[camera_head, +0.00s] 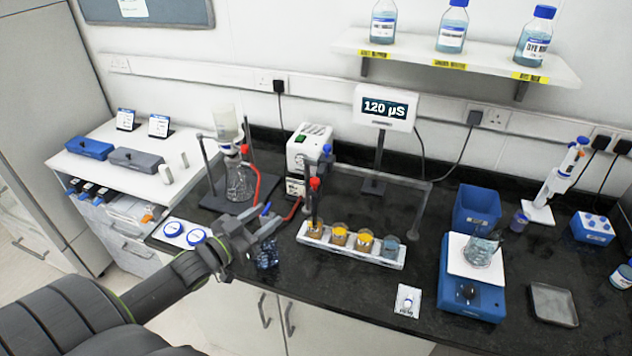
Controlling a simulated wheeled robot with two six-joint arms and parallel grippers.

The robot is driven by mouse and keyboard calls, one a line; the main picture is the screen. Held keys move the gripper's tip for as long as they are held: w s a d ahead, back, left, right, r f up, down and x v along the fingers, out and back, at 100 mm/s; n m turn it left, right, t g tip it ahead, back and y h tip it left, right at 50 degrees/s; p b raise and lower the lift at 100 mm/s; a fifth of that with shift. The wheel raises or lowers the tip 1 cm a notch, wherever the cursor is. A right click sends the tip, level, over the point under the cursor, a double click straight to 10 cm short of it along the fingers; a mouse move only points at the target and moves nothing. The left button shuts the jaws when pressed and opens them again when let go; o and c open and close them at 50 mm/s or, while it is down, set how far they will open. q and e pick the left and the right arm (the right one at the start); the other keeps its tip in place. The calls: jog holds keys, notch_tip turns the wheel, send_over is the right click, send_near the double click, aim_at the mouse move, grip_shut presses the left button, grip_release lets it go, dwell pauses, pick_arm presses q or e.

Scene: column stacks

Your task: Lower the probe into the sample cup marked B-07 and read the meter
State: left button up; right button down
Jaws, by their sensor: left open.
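The probe (314,204), with a red top, hangs upright from a grey rail (375,175) above the leftmost cup. Its tip seems to be at or in that cup, but I cannot tell how deep. The sample cups stand in a row in a white tray (375,260): the leftmost cup (314,230), two more with orange-yellow contents (339,236) (364,242), and a blue-grey one (390,247) at right. Their markings are too small to read. The meter (385,107) reads 120 µS. My left gripper (272,219) is open and empty, left of the tray. My right gripper is out of view.
A glass flask (240,182) on a stand and a white box (308,150) are behind my left gripper.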

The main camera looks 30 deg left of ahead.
pick_arm(q)
jog(key=w+b, duration=0.2)
jog(key=b, duration=0.5)
send_near(311, 183)
jog(key=w, duration=0.2)
jog(key=w+d+b, duration=0.1)
jog(key=w, duration=0.5)
jog(key=shift+d+b, duration=0.25)
jog(key=shift+b, duration=0.1)
jog(key=shift+w+d, duration=0.1)
jog(key=shift+w, duration=0.7)
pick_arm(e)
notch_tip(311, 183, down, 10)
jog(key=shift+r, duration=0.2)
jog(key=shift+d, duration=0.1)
pick_arm(q)
grip_shut()
